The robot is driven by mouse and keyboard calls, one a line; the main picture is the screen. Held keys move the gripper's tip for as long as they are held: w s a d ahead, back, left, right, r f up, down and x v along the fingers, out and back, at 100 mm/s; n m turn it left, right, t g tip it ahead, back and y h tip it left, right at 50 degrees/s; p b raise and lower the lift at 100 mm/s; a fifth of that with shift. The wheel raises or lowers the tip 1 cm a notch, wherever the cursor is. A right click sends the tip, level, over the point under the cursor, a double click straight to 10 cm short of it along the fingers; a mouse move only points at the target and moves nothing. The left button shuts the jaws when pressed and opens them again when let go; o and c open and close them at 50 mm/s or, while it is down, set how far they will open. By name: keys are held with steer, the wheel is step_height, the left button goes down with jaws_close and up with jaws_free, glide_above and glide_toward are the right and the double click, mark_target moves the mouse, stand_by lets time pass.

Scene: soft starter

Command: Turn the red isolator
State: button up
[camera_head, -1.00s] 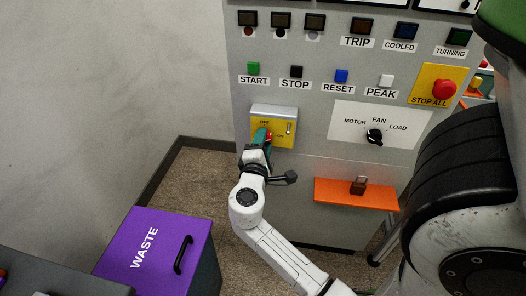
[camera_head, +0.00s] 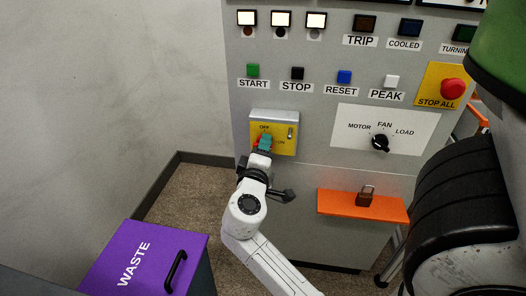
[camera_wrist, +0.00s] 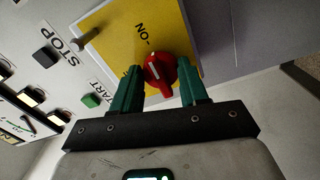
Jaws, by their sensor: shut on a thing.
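The red isolator (camera_wrist: 158,70) is a round knob with a white mark, on a yellow plate (camera_wrist: 120,45) with an ON label. The white mark points toward the side of the plate with the ON label.
Three lamps (camera_head: 281,19) at the panel's top left are lit white. Push buttons, a black fan selector (camera_head: 380,143) and a red STOP ALL button (camera_head: 452,89) are to the right. An orange shelf (camera_head: 340,204) with a padlock juts out below. A purple WASTE bin (camera_head: 155,250) stands lower left.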

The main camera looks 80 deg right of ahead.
steer(key=shift+f, duration=0.1)
steer(key=o, duration=1.1)
steer(key=shift+c, duration=0.2)
steer(key=shift+a, duration=0.1)
steer(key=a, duration=1)
steer(key=shift+s+a, duration=0.3)
steer(key=shift+s, duration=0.15)
